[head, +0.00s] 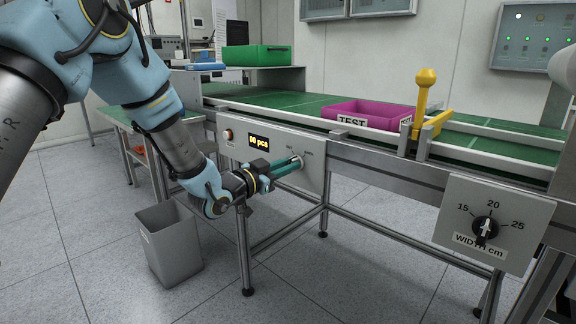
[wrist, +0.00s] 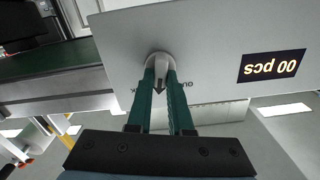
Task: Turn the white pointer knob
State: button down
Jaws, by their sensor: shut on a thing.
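The white pointer knob (wrist: 159,60) sits on the light grey panel below the conveyor. The wrist view shows its round base, with a dark pointed tip between my fingers. My gripper (wrist: 161,78) has its two green fingers closed on the knob, one on each side. In the head view my gripper (head: 297,162) reaches the panel from the left, and its fingers mostly hide the knob. Lettering beside the knob is partly covered and not fully readable.
The panel carries a display (head: 259,141) reading "00 pcs" and a small button (head: 228,135). A magenta TEST tray (head: 372,112) and a yellow handle (head: 424,95) are on the conveyor above. A WIDTH cm dial (head: 485,228) is at right; a grey bin (head: 169,243) stands below my arm.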

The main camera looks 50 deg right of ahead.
jog(key=n+p, duration=0.1)
jog(key=n, duration=0.2)
jog(key=n+p, duration=0.1)
jog(key=n, duration=0.3)
jog(key=n+p, duration=0.1)
jog(key=n, duration=0.2)
jog(key=shift+w+f, duration=0.1)
jog(key=shift+w, duration=0.15)
jog(key=shift+n, duration=0.4)
jog(key=c, duration=0.8)
grip_release()
jog(key=a, duration=1)
jog(key=shift+w+a, duration=0.3)
jog(key=shift+a, duration=0.1)
